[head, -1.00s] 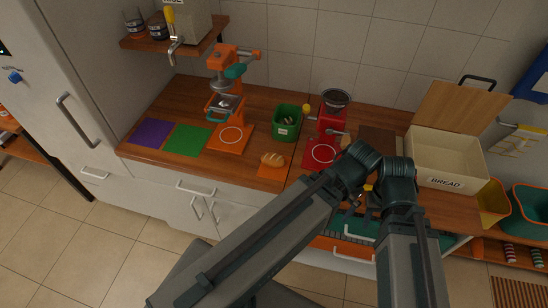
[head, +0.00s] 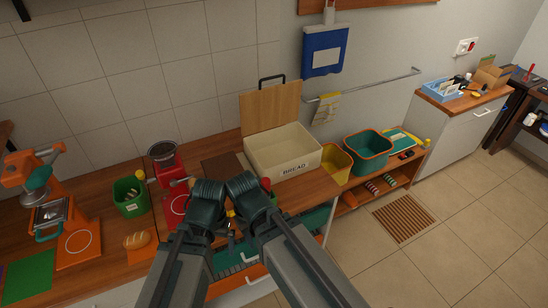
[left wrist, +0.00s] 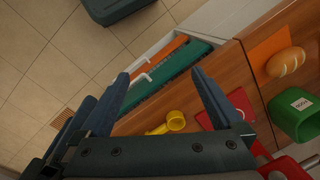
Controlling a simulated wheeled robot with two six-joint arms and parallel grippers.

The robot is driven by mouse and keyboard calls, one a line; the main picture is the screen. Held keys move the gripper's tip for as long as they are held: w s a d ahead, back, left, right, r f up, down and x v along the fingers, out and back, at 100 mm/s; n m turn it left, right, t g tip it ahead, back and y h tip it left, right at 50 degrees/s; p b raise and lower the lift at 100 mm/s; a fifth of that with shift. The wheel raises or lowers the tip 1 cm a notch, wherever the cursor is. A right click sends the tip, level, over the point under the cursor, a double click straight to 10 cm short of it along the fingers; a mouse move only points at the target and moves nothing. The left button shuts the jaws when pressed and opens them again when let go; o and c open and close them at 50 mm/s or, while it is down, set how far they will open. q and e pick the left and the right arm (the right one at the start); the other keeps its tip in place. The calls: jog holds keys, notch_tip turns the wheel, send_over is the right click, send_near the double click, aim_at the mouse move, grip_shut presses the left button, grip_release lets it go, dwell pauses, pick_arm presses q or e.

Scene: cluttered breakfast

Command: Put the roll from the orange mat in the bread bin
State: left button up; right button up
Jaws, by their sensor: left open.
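The roll (head: 137,240), a small golden loaf, lies on the orange mat (head: 144,258) at the counter's front left. Both also show in the left wrist view, the roll (left wrist: 285,62) and mat (left wrist: 270,42) at the upper right. The cream bread bin (head: 296,171), marked BREAD, stands to the right with its wooden lid (head: 270,106) raised. My left gripper (left wrist: 161,74) is open and empty, well apart from the roll, near the counter's front edge. In the head view my arm links largely hide it. I cannot make out my right gripper.
A green tub (head: 131,202) and a red machine (head: 166,166) stand behind the roll. A yellow scoop (left wrist: 171,122) lies near my left gripper. A drawer (left wrist: 165,65) is open below the counter. A yellow bin (head: 336,164) stands right of the bread bin.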

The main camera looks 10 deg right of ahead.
dwell(0.6)
pick_arm(q)
jog(key=shift+c, duration=1.4)
jog(key=n+t+h+p, duration=0.2)
jog(key=n+t+h, duration=0.15)
jog(key=n, duration=1.85)
send_near(133, 239)
jog(key=shift+y, duration=0.45)
jog(key=b+x, duration=0.2)
jog(key=b, duration=0.1)
jog(key=d+b+x, duration=0.1)
jog(key=b+x, duration=0.2)
jog(key=b, duration=0.1)
jog(key=shift+s, duration=0.2)
jog(key=shift+w+d+f+b, duration=0.1)
jog(key=shift+w+f+b, duration=0.05)
jog(key=shift+b, duration=0.3)
jog(key=b+x, duration=0.5)
jog(key=shift+w+f, duration=0.15)
